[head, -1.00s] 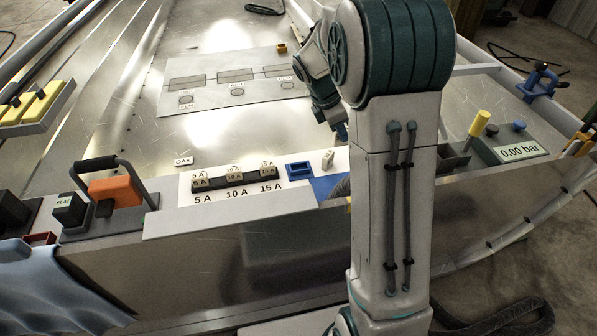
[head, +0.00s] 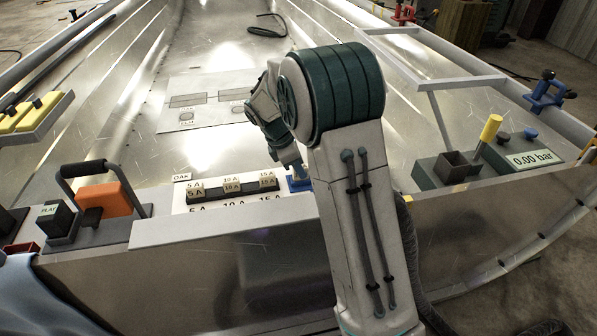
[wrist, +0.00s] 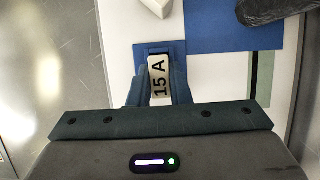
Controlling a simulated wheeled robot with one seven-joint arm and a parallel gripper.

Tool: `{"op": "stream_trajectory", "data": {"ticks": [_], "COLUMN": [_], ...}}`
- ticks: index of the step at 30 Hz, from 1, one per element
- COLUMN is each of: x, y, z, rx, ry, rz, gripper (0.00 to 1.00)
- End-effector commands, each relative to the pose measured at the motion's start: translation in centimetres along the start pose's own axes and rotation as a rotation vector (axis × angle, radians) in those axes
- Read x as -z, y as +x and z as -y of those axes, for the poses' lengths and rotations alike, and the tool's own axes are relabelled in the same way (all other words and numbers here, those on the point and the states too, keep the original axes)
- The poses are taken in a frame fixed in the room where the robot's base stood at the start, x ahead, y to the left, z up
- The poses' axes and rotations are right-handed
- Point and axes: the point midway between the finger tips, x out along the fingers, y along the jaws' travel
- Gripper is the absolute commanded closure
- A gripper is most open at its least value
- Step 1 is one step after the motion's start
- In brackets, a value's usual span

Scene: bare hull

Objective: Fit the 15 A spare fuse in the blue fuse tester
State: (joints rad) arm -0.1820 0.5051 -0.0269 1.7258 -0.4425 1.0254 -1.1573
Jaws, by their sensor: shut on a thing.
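My gripper (wrist: 158,88) is shut on a pale fuse marked 15 A (wrist: 158,77). The blue fuse tester (wrist: 150,46) is a small blue frame, directly around or under the fuse's far end in the wrist view. I cannot tell how far the fuse sits in it. In the head view my gripper (head: 298,175) is down at the blue tester (head: 302,186), and my fingers and arm hide most of it and the fuse.
Left of the tester, a dark rack (head: 212,191) holds fuses marked 5 A, 10 A and 15 A. A white block (wrist: 157,6) stands just beyond the tester, beside a blue patch (wrist: 230,30). A dark rounded thing (wrist: 272,10) lies at the upper right.

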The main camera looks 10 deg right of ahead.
Motion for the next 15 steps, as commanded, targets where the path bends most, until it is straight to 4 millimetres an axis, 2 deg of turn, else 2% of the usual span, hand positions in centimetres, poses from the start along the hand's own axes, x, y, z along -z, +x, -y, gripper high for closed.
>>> {"op": "stream_trajectory", "data": {"ticks": [11,12,13,15], "x": [0.17,0.15,0.15,0.15], "y": [0.4,0.34,0.34,0.34], "z": [0.0,-0.01,-0.01,-0.01], "rx": [0.0,-0.001,-0.001,-0.001], "ry": [-0.001,0.0,0.0,0.0], "rz": [0.0,0.0,0.0,0.0], "gripper": [1.0,0.72,0.63,0.61]}}
